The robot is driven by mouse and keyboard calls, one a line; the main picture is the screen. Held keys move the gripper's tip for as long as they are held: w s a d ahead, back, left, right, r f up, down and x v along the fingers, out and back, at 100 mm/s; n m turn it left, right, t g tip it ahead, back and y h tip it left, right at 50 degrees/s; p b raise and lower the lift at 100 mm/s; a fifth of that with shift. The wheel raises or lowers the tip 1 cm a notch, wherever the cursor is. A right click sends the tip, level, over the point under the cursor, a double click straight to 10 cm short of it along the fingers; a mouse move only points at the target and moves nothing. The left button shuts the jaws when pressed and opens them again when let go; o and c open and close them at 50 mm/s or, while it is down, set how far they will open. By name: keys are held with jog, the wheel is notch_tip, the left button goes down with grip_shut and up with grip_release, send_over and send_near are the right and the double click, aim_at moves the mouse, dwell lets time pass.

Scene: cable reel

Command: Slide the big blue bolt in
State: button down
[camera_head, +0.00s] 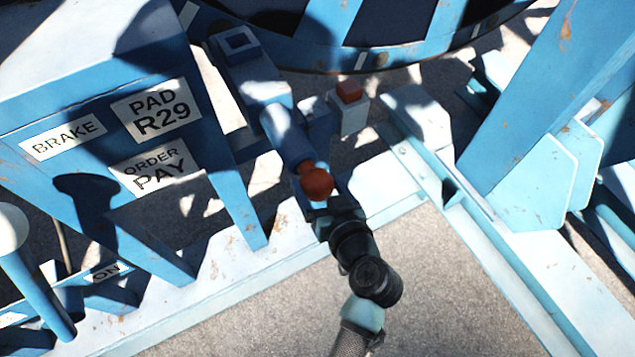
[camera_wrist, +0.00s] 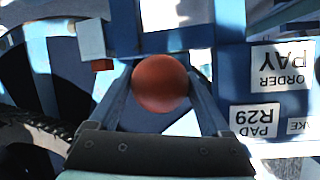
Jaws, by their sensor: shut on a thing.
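The big blue bolt (camera_head: 285,135) is a thick blue rod that lies along a blue bracket (camera_head: 240,68) in the middle of the head view. Its near end carries a round red-brown knob (camera_head: 316,184). My gripper (camera_head: 322,205) is at this knob, reaching up from the bottom of the head view. In the wrist view the knob (camera_wrist: 160,83) sits between my two fingers, which are shut on it from both sides. The bolt's far end is hidden in the bracket, and I cannot tell how deep it goes.
A small white block with a red-orange top (camera_head: 348,92) stands just right of the bolt. A blue panel with labels (camera_head: 155,110) stands at left. A slanted blue post (camera_head: 540,90) rises at right. The large reel (camera_head: 400,50) is behind. Bare ground (camera_head: 440,290) lies in front.

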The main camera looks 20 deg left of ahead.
aim_at(291, 145)
jog(key=w+a+b, duration=0.1)
jog(key=w+a, duration=0.1)
jog(key=w+a+b, duration=0.1)
jog(key=w+a, duration=0.1)
jog(key=a, duration=0.1)
jog(key=w+a+b, duration=0.1)
jog(key=w+a, duration=0.1)
jog(key=shift+a+f, duration=0.1)
jog(key=shift+a, duration=0.25)
jog(key=shift+w+a, duration=0.25)
jog(key=shift+a, duration=0.05)
jog(key=shift+a+r, duration=0.15)
jog(key=shift+r, duration=0.1)
jog(key=shift+c, duration=0.9)
grip_release()
jog(key=shift+o, duration=0.9)
jog(key=shift+w+a+f, duration=0.1)
jog(key=shift+w+f, duration=0.05)
